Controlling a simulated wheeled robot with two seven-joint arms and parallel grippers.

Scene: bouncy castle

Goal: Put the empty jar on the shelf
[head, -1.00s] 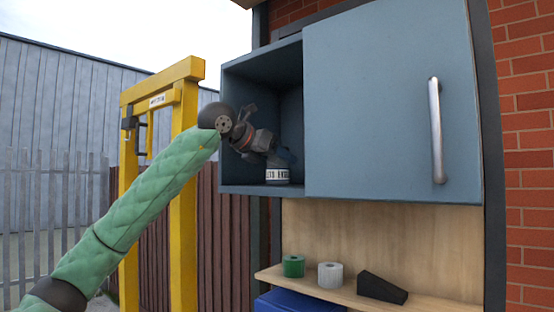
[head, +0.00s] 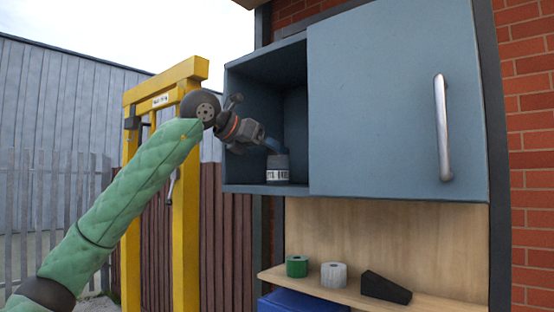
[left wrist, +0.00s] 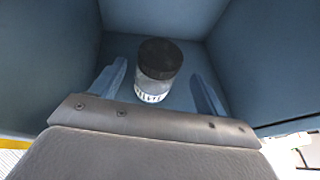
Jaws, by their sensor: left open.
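The jar (head: 278,172) has a dark lid and a white label with dark lettering. It stands upright on the floor of the open left part of the blue wall cabinet (head: 257,189). In the left wrist view the jar (left wrist: 157,72) shows between my two blue fingers, with visible gaps on both sides. My left gripper (head: 273,147) is open, just above and left of the jar in the head view. Whether the jar is empty cannot be seen. A wooden shelf (head: 325,288) runs below the cabinet. My right gripper is not in view.
A blue door (head: 385,100) with a metal handle (head: 442,128) covers the cabinet's right part. The wooden shelf holds a green roll (head: 297,266), a white roll (head: 333,275) and a black wedge (head: 386,288). A yellow frame (head: 186,215) stands behind my arm.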

